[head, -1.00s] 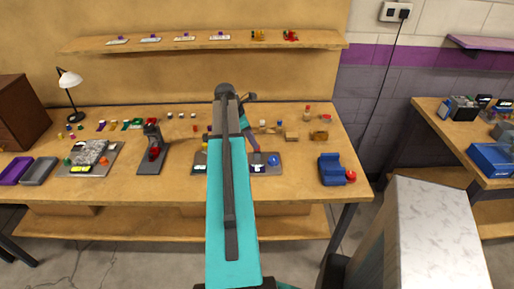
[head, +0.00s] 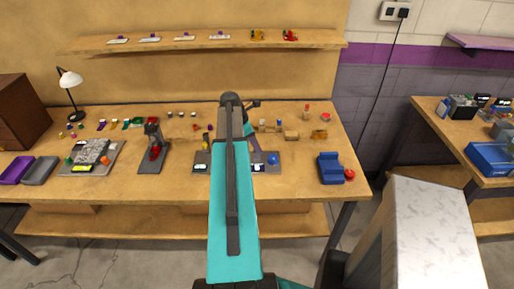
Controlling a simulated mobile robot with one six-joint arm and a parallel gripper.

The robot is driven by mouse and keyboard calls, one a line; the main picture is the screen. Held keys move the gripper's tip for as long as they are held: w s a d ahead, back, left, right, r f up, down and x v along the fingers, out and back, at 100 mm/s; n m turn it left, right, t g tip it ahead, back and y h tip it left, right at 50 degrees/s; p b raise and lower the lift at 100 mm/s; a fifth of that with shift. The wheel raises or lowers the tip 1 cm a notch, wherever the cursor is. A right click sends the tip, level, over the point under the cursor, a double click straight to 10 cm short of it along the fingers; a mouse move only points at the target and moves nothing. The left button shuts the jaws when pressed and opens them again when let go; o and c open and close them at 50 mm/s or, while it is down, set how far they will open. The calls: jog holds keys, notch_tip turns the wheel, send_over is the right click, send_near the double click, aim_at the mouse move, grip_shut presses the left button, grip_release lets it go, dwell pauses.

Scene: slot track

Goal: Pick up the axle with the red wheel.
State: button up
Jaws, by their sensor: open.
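I cannot pick out the axle with the red wheel for certain; the small parts on the workbench (head: 300,180) are too small to tell apart. My teal and dark arm reaches up the middle of the head view, over the bench. Its far end bends down towards a grey plate (head: 200,168) with small parts. I cannot make out my gripper's jaws. My arm hides part of the plate and the bench behind it.
A dark stand with a red part (head: 153,157) is left of my arm. A blue block (head: 330,167) with a red round part (head: 350,174) is at the right. Purple (head: 16,170) and grey (head: 40,170) trays are at the left. The front strip of the bench is mostly clear.

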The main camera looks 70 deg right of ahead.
jog(key=shift+c, duration=0.5)
grip_shut()
jog(key=shift+r, duration=0.1)
notch_tip(320, 180, up, 10)
jog(key=b, duration=0.2)
jog(key=shift+b, duration=0.35)
jog(key=shift+r, duration=0.15)
dwell(0.5)
jog(key=shift+r+p, duration=0.3)
jog(key=shift+p, duration=0.15)
jog(key=shift+r+p, duration=1.65)
jog(key=shift+r, duration=0.35)
